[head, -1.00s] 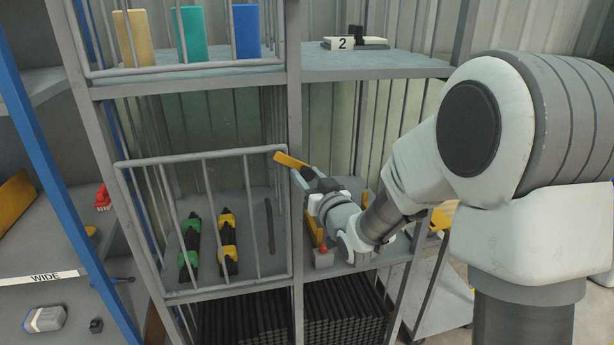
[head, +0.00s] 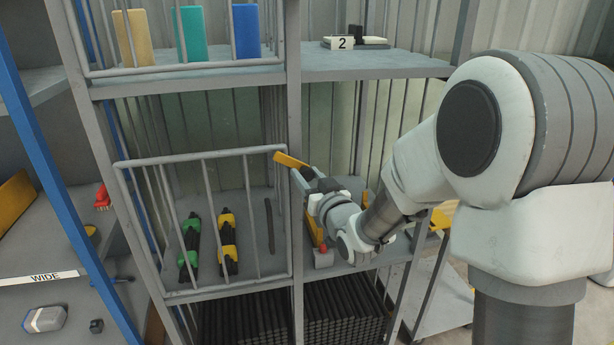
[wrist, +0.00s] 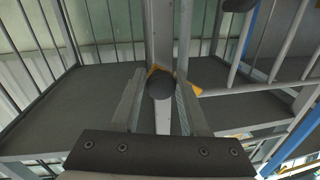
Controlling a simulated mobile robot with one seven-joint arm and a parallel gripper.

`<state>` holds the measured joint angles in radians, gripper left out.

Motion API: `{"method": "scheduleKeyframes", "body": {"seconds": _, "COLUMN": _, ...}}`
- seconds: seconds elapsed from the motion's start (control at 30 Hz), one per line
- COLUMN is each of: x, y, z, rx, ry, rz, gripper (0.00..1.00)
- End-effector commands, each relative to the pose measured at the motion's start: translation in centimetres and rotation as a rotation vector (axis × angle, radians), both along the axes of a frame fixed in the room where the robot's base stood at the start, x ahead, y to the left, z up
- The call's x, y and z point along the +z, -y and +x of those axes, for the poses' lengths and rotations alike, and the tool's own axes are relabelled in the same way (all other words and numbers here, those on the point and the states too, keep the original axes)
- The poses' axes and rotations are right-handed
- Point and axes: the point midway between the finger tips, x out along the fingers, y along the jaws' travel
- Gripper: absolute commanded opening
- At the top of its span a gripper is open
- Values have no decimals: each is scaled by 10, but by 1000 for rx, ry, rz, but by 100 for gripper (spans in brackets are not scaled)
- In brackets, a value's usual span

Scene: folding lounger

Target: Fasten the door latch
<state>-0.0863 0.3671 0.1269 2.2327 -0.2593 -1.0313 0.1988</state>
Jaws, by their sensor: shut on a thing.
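The barred door (head: 207,156) stands across the front of the lower left compartment, its right edge close to the middle post. The yellow latch bar (head: 291,161) lies tilted across the post at the door's upper right corner, its left end over the door's edge. My gripper (head: 299,178) is at the right end of the latch. In the wrist view, my gripper (wrist: 160,92) has its fingers on either side of a round black knob (wrist: 160,86), shut on it. Yellow parts of the latch (wrist: 190,88) show behind the knob. The finger contact is partly hidden.
Green (head: 190,247) and yellow (head: 228,245) tools lie behind the door. The middle post (head: 294,110) stands beside my gripper. Coloured blocks (head: 190,35) stand on the upper shelf. A red-topped item (head: 323,257) sits below my wrist in the right compartment.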

Motion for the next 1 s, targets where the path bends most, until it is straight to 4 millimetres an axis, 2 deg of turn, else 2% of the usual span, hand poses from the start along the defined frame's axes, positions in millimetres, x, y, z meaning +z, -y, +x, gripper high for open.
{"method": "scheduleKeyframes", "body": {"seconds": 0.63, "x": -2, "y": -5, "z": -2, "rx": 12, "ry": 7, "rz": -19, "gripper": 0}}
{"method": "scheduleKeyframes", "body": {"seconds": 1.0, "x": -5, "y": -5, "z": -2, "rx": 13, "ry": 68, "rz": -215, "gripper": 0}}
